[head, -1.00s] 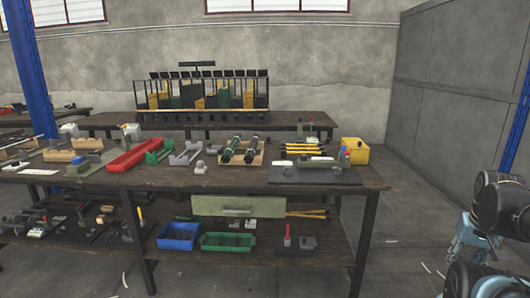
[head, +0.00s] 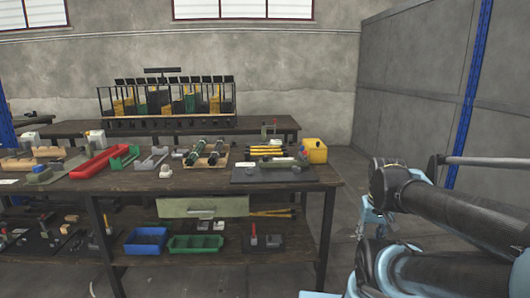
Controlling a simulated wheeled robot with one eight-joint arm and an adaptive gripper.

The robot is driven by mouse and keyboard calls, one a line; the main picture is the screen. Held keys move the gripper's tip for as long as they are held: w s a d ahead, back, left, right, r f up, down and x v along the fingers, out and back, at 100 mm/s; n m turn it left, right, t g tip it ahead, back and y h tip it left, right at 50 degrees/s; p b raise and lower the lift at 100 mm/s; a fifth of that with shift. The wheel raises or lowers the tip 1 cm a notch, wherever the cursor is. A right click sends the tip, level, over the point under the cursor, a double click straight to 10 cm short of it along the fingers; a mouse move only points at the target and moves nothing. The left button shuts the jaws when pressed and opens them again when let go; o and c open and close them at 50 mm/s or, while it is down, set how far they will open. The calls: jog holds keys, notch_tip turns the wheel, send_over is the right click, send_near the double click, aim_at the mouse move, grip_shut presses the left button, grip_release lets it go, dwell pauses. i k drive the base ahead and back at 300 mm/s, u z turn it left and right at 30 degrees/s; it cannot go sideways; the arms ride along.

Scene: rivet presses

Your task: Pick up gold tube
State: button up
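Several gold tubes (head: 265,153) lie side by side on the right part of the workbench top, behind a dark mat. More thin gold rods (head: 271,213) stick out on the lower shelf, right of the drawer. At this size I cannot tell the rods apart well. My arm, dark with light blue parts, fills the right side of the head view, apart from the bench.
The workbench (head: 200,181) holds a red tray (head: 98,163), a yellow box (head: 315,151), a dark mat (head: 273,174) and dark cylinders on a wooden tray. Blue (head: 146,241) and green (head: 195,245) bins stand below. Floor right of the bench is clear.

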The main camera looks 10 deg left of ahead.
aim_at(280, 147)
jog(key=u, duration=0.05)
jog(key=i, duration=1)
jog(key=z, duration=0.05)
